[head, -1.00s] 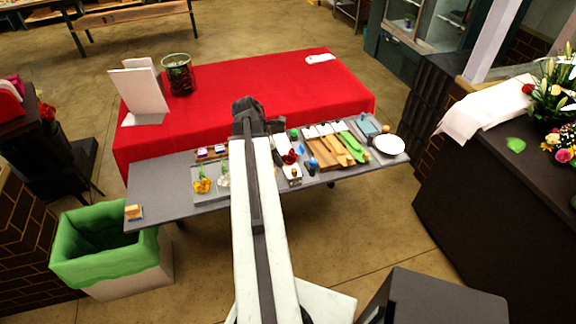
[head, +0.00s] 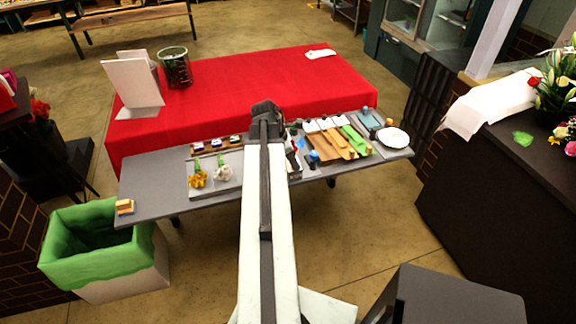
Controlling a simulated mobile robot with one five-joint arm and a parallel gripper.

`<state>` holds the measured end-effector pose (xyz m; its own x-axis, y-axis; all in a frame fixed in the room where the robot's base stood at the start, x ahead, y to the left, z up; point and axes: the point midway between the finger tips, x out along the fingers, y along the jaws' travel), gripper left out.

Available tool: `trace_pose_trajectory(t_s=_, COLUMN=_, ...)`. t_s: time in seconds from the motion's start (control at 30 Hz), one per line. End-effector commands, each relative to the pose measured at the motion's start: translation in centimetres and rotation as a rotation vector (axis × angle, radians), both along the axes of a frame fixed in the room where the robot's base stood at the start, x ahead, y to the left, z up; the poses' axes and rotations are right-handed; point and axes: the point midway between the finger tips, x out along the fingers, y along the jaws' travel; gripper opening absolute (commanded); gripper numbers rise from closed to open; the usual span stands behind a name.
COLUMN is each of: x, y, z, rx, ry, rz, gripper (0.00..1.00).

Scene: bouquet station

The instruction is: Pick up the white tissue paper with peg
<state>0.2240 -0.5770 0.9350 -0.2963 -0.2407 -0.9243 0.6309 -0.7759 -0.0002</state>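A grey work table (head: 150,180) stands in front of me, with small items along it. A narrow white strip (head: 292,160), possibly the white tissue paper, lies just right of my arm and is largely hidden by it. I cannot make out a peg on it. My gripper (head: 267,110) is at the end of my outstretched arm, over the far edge of the grey table. It is dark and seen from behind, so its fingers and anything between them are hidden.
Brown strips (head: 327,148), a green strip (head: 354,138) and a white plate (head: 392,138) lie right of my arm. A tray (head: 212,187) with flowers lies left. A red-covered table (head: 230,90) stands behind; a green-lined bin (head: 85,255) is left.

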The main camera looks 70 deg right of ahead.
Motion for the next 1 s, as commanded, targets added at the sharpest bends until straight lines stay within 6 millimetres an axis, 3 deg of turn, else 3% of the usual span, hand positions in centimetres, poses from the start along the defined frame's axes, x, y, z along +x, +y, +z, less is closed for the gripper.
trace_pose_trajectory(t_s=0.17, x=-0.01, y=-0.02, z=0.01, rx=0.000, ry=0.000, rz=0.001, gripper=0.27)
trace_pose_trajectory(t_s=0.3, x=0.02, y=0.00, z=0.03, rx=0.000, ry=0.000, rz=0.001, gripper=0.00)
trace_pose_trajectory(t_s=1.0, x=0.10, y=0.03, z=0.01, rx=0.000, ry=0.000, rz=0.002, gripper=0.00)
